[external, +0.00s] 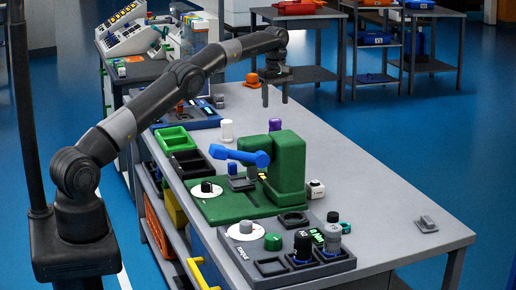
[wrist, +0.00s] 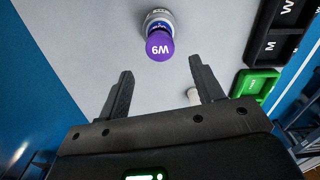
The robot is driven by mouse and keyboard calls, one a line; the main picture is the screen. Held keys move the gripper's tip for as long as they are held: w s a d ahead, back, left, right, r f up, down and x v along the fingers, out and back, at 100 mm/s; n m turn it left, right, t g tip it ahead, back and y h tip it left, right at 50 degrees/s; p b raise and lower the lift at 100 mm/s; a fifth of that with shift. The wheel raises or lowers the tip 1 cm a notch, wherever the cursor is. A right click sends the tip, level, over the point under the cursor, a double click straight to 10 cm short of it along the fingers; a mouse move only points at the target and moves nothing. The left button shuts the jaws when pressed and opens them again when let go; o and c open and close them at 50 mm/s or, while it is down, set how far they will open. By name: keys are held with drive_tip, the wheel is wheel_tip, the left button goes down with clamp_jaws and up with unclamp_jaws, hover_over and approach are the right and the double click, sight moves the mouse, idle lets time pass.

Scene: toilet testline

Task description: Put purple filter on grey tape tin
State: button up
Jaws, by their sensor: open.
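The purple filter (wrist: 159,44), with white lettering on its face, lies beyond my fingertips in the wrist view. A grey round body with dark lettering (wrist: 158,19) adjoins it; it may be the grey tape tin, but I cannot tell whether they are stacked or one behind the other. In the external view the purple filter (external: 274,124) shows just behind the green machine, which hides its lower part. My gripper (external: 276,102) is open and empty above the far part of the table. In the wrist view its fingers (wrist: 158,78) are apart, with nothing between them.
A green machine with a blue lever (external: 288,165) stands mid-table. A white cylinder (external: 227,130) stands behind it. Green (external: 174,138) and black (external: 191,162) bins line the left edge. A dark tray with bottles (external: 270,266) is at the front. The table's right side (external: 380,190) is largely clear.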

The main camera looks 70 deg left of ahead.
drive_tip(key=shift+r, duration=0.6)
drive_tip(key=s+d+r+m+t, duration=0.1)
drive_tip(key=s+d+r+m, duration=0.2)
drive_tip(key=r, duration=0.4)
drive_tip(key=s+d+r+m+t, duration=0.1)
drive_tip(key=s+d+r, duration=0.2)
drive_tip(key=d+r, duration=0.3)
drive_tip(key=s+d+r+m, duration=0.5)
drive_tip(key=s+d+r, duration=0.1)
drive_tip(key=s+d, duration=0.35)
drive_tip(key=s+d+m+t, duration=0.1)
drive_tip(key=s+d+m, duration=0.2)
drive_tip(key=s+d, duration=0.35)
drive_tip(key=s+d+m+t, duration=0.1)
drive_tip(key=s+d+m, duration=0.15)
drive_tip(key=s, duration=0.75)
drive_tip(key=s+d+f+m, duration=0.2)
drive_tip(key=s+f, duration=0.3)
drive_tip(key=s, duration=0.2)
drive_tip(key=s+d+f+m+t, duration=0.1)
drive_tip(key=s+d+f+m, duration=0.2)
drive_tip(key=s+f, duration=0.2)
drive_tip(key=s, duration=0.3)
drive_tip(key=shift+d+f+m+t, duration=0.3)
drive_tip(key=shift+f+m, duration=0.05)
